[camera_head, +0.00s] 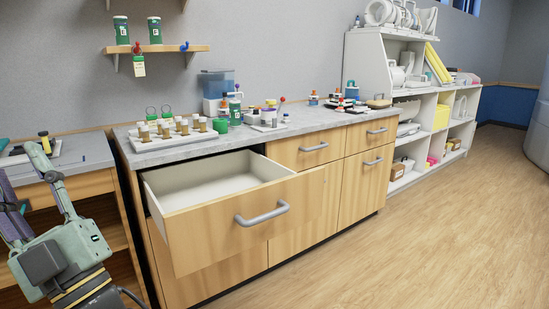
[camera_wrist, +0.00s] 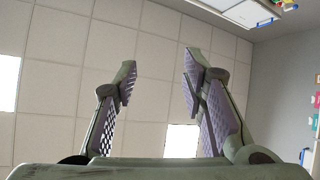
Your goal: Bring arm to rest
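My gripper (camera_head: 18,163) is at the lower left of the head view, pointing up, beside the left end of the counter and in front of a lower wooden table. In the wrist view my gripper (camera_wrist: 159,60) is open, with its two purple-padded fingers apart and nothing between them. The wrist view looks up at ceiling tiles. An open, empty drawer (camera_head: 262,214) juts out from the wooden cabinet to the right of my gripper.
The grey counter (camera_head: 240,136) holds a tray of small jars (camera_head: 172,130), green containers and a blue-lidded box. A wooden table (camera_head: 85,150) with a tray stands at the left. White shelves (camera_head: 425,110) stand at the back right. The wood floor (camera_head: 440,230) at right is clear.

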